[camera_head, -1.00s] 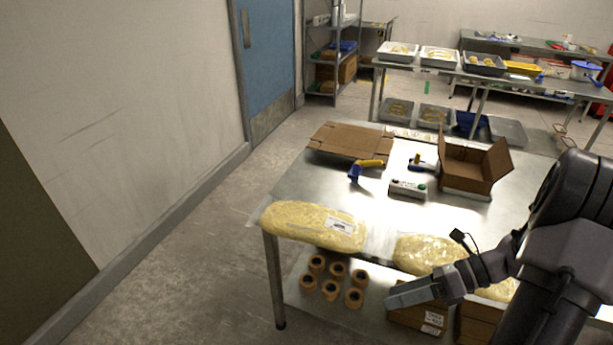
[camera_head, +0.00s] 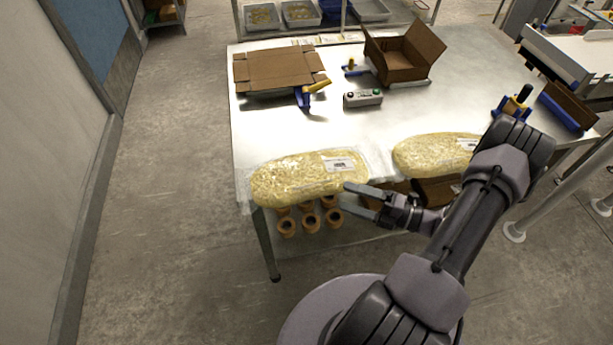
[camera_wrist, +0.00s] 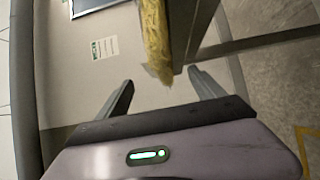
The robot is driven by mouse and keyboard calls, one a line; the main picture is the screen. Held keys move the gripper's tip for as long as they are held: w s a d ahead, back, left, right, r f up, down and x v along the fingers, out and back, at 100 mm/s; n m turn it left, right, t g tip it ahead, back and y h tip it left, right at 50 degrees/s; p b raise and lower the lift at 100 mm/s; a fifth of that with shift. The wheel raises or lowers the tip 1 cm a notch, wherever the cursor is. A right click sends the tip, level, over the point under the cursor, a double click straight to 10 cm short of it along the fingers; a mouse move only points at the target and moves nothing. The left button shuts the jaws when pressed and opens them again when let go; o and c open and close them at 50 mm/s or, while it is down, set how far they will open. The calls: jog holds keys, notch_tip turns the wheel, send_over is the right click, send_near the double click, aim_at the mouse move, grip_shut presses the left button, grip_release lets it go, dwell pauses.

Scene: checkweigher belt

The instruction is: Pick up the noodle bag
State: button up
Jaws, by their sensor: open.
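Two clear bags of yellow noodles lie on the front part of the steel table. The left noodle bag (camera_head: 305,177) has a white label and lies along the front edge. The right noodle bag (camera_head: 425,153) is partly hidden by my arm. My gripper (camera_head: 352,201) is open and empty, just in front of the table edge by the right end of the left bag. In the wrist view, my gripper's open fingers (camera_wrist: 160,90) have a noodle bag (camera_wrist: 155,35) ahead of and between them, apart from them.
The steel table (camera_head: 270,125) also carries a flattened carton (camera_head: 275,68), a tape dispenser (camera_head: 309,95), a button box (camera_head: 363,98) and an open carton (camera_head: 400,55). Tape rolls (camera_head: 288,226) and boxes sit on the shelf below. Floor on the left is clear.

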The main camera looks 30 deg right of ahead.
aim_at(332, 192)
jog(key=b+x, duration=0.2)
jog(key=x, duration=0.5)
jog(key=shift+r, duration=0.1)
grip_shut()
